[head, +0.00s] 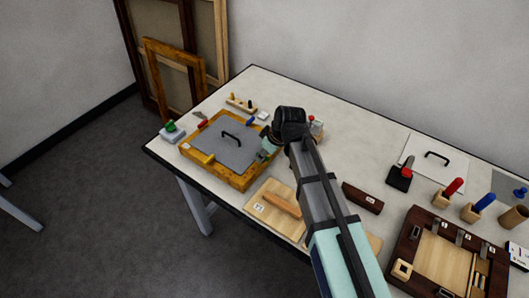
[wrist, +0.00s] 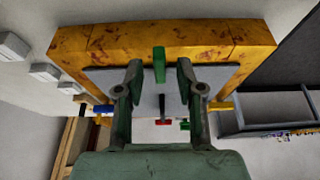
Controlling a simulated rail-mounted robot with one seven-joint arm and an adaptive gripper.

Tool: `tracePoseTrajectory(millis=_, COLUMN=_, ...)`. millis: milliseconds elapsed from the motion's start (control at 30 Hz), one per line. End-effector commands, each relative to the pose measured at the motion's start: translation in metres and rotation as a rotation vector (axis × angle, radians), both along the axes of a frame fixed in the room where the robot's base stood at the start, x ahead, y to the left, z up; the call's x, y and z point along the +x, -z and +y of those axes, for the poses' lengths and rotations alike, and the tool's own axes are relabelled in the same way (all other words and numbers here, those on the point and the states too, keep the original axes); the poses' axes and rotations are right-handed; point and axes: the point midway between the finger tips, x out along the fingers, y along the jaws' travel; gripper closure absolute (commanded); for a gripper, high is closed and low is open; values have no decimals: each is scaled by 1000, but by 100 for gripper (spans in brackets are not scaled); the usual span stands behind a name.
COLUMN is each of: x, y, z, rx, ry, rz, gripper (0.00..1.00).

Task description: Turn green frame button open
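The gilt frame (head: 238,181) lies on the table with a grey panel (head: 218,148) inside it and a black handle (head: 231,134) on the panel. In the wrist view the green frame button (wrist: 159,65) lies across the frame's inner edge, one end over the panel. My gripper (wrist: 160,78) is open, with the green button between its two fingers; I cannot tell whether they touch it. In the head view my gripper (head: 267,150) is at the frame's right side and hides the green button. Red (head: 203,122), blue (head: 250,121) and yellow (head: 207,158) buttons sit on the other sides.
A wooden board (head: 270,207) with a bar lies in front of the frame. A dark brown block (head: 362,198) and a dark-framed tray (head: 445,258) stand to the right. A small block with a green top (head: 172,131) is at the left table edge. Leaning frames (head: 175,75) stand behind.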

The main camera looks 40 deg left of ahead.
Motion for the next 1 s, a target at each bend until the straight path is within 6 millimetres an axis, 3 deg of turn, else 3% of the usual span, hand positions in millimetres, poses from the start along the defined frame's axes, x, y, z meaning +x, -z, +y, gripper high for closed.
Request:
tracePoseTrajectory(millis=200, x=0, y=0, z=0, rx=0, ry=0, rz=0, gripper=66)
tracePoseTrajectory(millis=300, x=0, y=0, z=0, rx=0, ry=0, rz=0, gripper=100)
tracePoseTrajectory(millis=733, x=-1, y=1, z=0, rx=0, ry=27, rz=0, gripper=100)
tracePoseTrajectory(millis=1000, x=-3, y=2, z=0, rx=-1, ry=161, rz=0, gripper=100)
